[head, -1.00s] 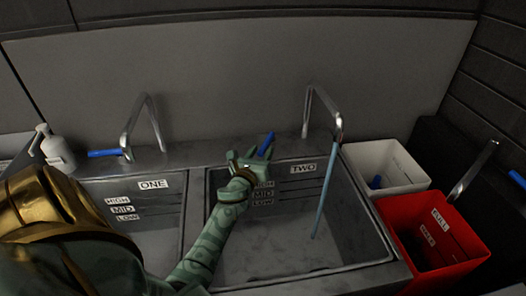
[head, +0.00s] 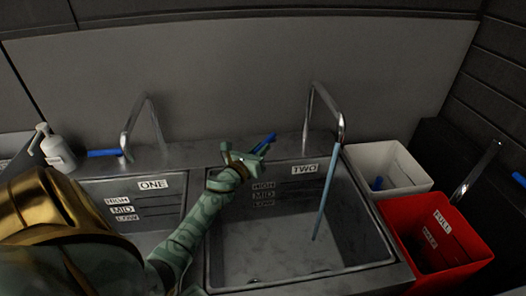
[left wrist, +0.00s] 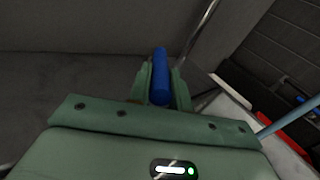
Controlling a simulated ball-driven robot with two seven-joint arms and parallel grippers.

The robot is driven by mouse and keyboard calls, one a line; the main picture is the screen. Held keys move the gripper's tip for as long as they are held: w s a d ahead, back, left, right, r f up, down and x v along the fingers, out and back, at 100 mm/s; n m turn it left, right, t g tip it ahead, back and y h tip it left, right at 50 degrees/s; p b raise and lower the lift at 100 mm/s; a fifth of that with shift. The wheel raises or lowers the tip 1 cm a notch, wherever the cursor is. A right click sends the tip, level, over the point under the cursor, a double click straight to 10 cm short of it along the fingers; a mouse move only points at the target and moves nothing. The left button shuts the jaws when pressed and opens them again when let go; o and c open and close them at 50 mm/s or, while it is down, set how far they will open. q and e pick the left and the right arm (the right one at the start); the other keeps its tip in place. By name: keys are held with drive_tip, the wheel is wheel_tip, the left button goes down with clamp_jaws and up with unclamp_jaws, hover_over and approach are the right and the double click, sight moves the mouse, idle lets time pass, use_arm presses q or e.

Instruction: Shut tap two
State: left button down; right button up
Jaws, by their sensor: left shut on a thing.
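Tap two's blue lever handle (head: 263,143) sits at the back rim of the basin labelled TWO (head: 305,169). My left gripper (head: 253,155) is shut on this handle; in the left wrist view the blue handle (left wrist: 160,78) stands between the two green fingers. The chrome spout of tap two (head: 322,97) rises to the right of the gripper. A pale blue stream of water (head: 326,195) runs from it into basin two (head: 283,248). The base of the handle is hidden behind the fingers. My right gripper is not in view.
Basin one (head: 152,185) lies to the left, with its own spout (head: 140,115) and blue handle (head: 103,153). A soap bottle (head: 56,150) stands at the back left. A white bin (head: 402,172) and a red bin (head: 455,245) stand at the right.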

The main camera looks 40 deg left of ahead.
use_arm(q)
drive_tip(key=shift+a+f+m+h, duration=0.15)
drive_tip(key=shift+a+m+h, duration=0.15)
drive_tip(key=shift+h, duration=0.1)
drive_tip(key=shift+h+b, duration=0.3)
drive_tip(key=shift+h, duration=0.1)
drive_tip(key=c, duration=1.3)
unclamp_jaws()
drive_tip(key=shift+s, duration=0.1)
drive_tip(key=s+d, duration=0.1)
drive_tip(key=s, duration=1.1)
drive_tip(key=shift+d, duration=0.1)
drive_tip(key=shift+c, duration=0.2)
